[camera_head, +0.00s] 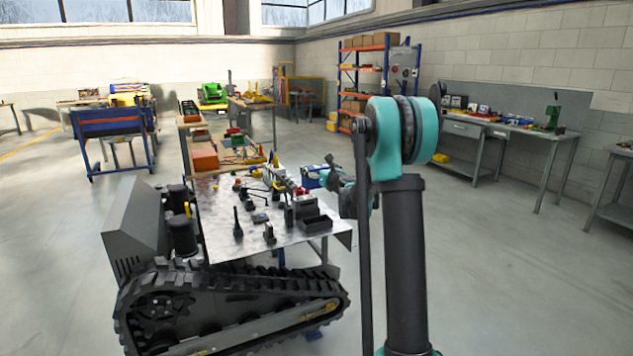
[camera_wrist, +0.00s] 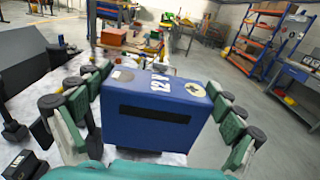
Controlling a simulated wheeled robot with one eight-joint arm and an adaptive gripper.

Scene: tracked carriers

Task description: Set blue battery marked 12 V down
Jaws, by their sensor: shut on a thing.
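The blue battery (camera_wrist: 157,118) fills the middle of the wrist view, with "12 V" printed on its top and a round pale label. My gripper (camera_wrist: 155,88) has its green, black-jointed fingers on both sides of it and is shut on it. In the head view the battery (camera_head: 313,177) shows small in front of my gripper (camera_head: 328,176), by the right side of the metal worktop (camera_head: 222,215). I cannot tell whether the battery's underside touches the worktop. My gripper's fingers are partly hidden by my own arm in the head view.
Several dark tools and parts stand on the worktop, with a black open tray (camera_head: 315,225) near its front right corner. A tracked carrier (camera_head: 235,307) stands at the worktop's front. A red-brown box (camera_head: 204,157) lies further back.

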